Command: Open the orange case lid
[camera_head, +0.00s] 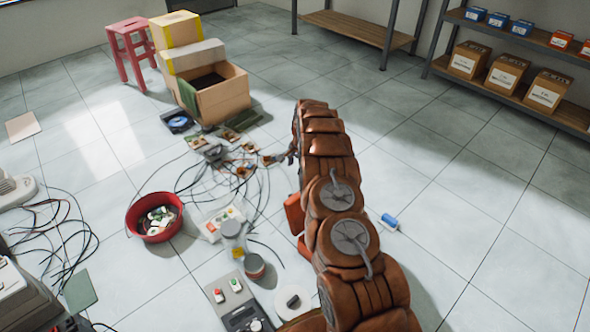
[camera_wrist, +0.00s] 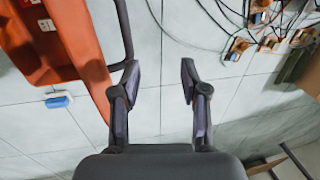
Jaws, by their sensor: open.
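The orange case (camera_wrist: 75,45) fills the upper left of the wrist view, with a slanted orange panel and a recessed part beside it. A dark bar like a handle (camera_wrist: 124,30) runs along the panel's right edge. In the head view only a small orange part of the case (camera_head: 295,214) shows; my arm hides most of it. My gripper (camera_wrist: 160,80) is open and empty, its fingers wide apart over bare floor. Its left finger appears close to the bar's lower end; I cannot tell if they touch. In the head view my gripper (camera_head: 284,157) is small and partly hidden.
Loose circuit boards and cables (camera_wrist: 262,30) lie right of my gripper. A red bowl (camera_head: 154,218), an open cardboard box (camera_head: 225,98) and jars (camera_head: 232,229) stand left of my arm. A blue item (camera_head: 388,221) lies to its right. Floor beyond it is clear up to the shelves (camera_head: 500,90).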

